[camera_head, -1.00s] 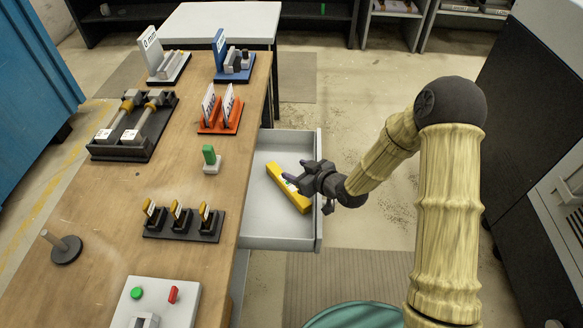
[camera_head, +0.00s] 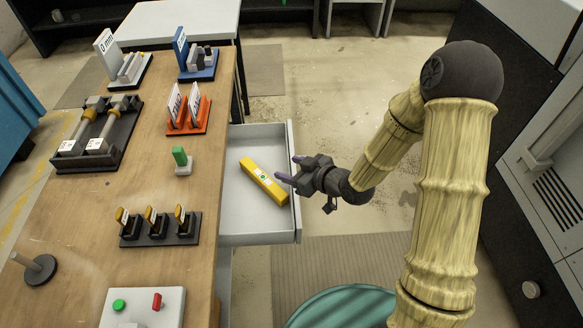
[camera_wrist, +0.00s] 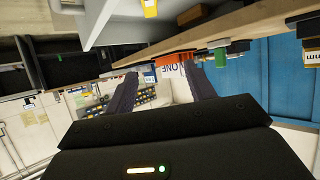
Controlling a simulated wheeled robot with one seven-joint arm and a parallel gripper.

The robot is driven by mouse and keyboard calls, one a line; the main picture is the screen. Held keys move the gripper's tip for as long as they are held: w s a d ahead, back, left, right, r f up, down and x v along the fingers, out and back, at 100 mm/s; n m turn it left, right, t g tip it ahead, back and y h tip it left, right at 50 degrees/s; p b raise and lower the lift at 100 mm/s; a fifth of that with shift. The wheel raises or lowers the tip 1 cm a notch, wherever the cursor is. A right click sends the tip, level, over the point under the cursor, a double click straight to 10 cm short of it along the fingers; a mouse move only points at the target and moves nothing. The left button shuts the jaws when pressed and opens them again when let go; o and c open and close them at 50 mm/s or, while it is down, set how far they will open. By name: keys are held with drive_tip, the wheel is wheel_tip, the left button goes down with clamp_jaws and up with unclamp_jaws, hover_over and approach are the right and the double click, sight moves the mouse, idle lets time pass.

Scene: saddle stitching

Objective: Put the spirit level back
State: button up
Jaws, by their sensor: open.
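The yellow spirit level (camera_head: 259,177) lies at a slant in the open grey drawer (camera_head: 237,222) at the side of the workbench. Its small light-coloured vial window faces up. My gripper (camera_head: 288,168) is open and empty, at the drawer's outer wall, to the right of the level. The fingers point left, apart from the level. In the wrist view the open fingers (camera_wrist: 158,82) have nothing between them. A yellow piece at the top, probably the level's end (camera_wrist: 149,8), shows there.
The wooden workbench (camera_head: 90,210) holds an orange stand (camera_head: 188,128), a blue stand (camera_head: 203,72), a green-topped block (camera_head: 181,162), a black three-slot rack (camera_head: 160,240) and a button box (camera_head: 142,312). A teal round object (camera_head: 345,308) is below. Floor right of the drawer is clear.

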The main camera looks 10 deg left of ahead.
idle(0.3)
drive_tip(key=s+d+r+m+h, duration=0.1)
drive_tip(key=d+m+h, duration=0.25)
drive_tip(key=d, duration=0.45)
drive_tip(key=d+r+m+h, duration=0.2)
drive_tip(key=d+h, duration=0.3)
drive_tip(key=d, duration=0.3)
drive_tip(key=s+d+r+m+g+h, duration=0.2)
drive_tip(key=s+d+r+m+g, duration=0.2)
drive_tip(key=s+d, duration=0.4)
drive_tip(key=s+r+m, duration=0.1)
drive_tip(key=s+m, duration=0.1)
drive_tip(key=s, duration=0.2)
